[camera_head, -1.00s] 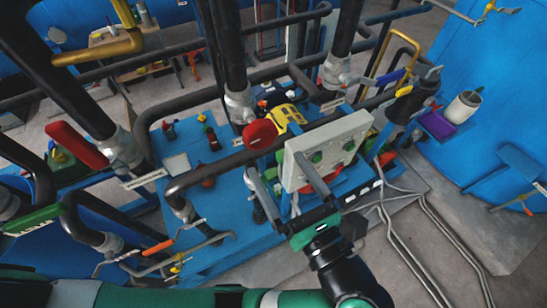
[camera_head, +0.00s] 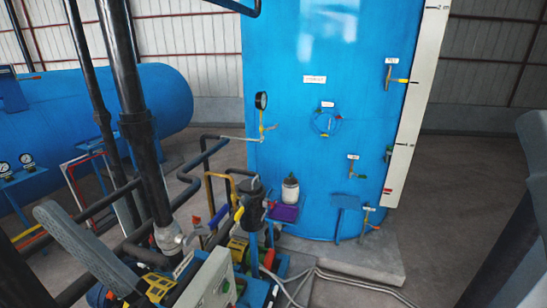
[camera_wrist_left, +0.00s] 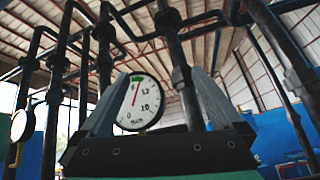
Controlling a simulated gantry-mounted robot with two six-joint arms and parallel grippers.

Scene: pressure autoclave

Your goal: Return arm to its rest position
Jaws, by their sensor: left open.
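In the left wrist view my left gripper (camera_wrist_left: 160,76) is open, its two grey fingers apart and pointing up. Nothing is held between them. A round white pressure gauge (camera_wrist_left: 140,103) shows in the gap, behind the fingers; its distance is hard to tell. In the head view a long grey bar at lower left looks like one finger of my left gripper (camera_head: 78,240); the rest of the gripper is out of frame. My right gripper is not in view.
Black vertical pipes (camera_head: 135,145) stand at the left. A grey control box (camera_head: 208,285) is at the bottom. A tall blue vessel (camera_head: 310,140) with a gauge (camera_head: 261,101) fills the middle. A purple tray (camera_head: 284,213) holds a jar (camera_head: 290,190). Floor (camera_head: 450,190) is bare at right.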

